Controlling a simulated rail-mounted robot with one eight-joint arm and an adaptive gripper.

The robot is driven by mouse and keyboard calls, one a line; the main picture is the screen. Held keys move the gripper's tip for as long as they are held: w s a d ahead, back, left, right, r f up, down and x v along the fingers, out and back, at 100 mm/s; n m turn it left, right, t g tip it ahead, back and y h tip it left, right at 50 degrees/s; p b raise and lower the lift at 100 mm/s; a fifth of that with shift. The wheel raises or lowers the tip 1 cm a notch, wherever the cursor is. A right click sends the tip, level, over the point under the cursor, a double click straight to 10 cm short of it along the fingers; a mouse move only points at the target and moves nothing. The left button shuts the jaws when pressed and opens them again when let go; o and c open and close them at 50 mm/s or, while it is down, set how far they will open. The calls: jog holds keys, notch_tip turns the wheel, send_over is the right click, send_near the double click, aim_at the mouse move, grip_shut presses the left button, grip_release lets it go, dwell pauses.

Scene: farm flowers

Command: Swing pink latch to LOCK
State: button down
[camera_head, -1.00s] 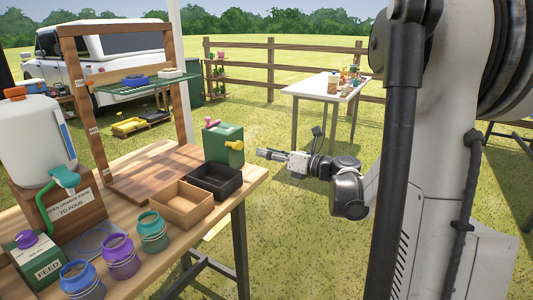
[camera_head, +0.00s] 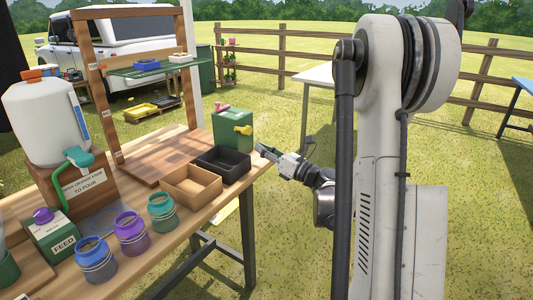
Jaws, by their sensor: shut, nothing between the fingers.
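The pink latch (camera_head: 221,106) sits on top of the green box (camera_head: 229,132), near its left side. It is small here, and I cannot read any LOCK marking. My gripper (camera_head: 261,149) is shut and empty. It is to the right of the green box, lower in the picture than the pink latch and apart from it, near the table's right end.
The wooden table (camera_head: 205,213) holds a black tray (camera_head: 223,164), a light wooden tray (camera_head: 191,187), several jars, a FEED box (camera_head: 53,238) and a white dispenser (camera_head: 46,122). A wooden frame with a green shelf (camera_head: 150,67) stands behind. Open grass lies right of the table.

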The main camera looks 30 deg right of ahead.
aim_at(245, 130)
jog(key=shift+b+x, duration=0.35)
jog(key=shift+x, duration=2.4)
jog(key=shift+w+d+r+p, duration=0.1)
jog(key=shift+w+r+p, duration=0.05)
jog(key=shift+r, duration=0.25)
jog(key=shift+w+d+r+p, duration=0.1)
jog(key=shift+r+p, duration=0.05)
jog(key=shift+r, duration=0.2)
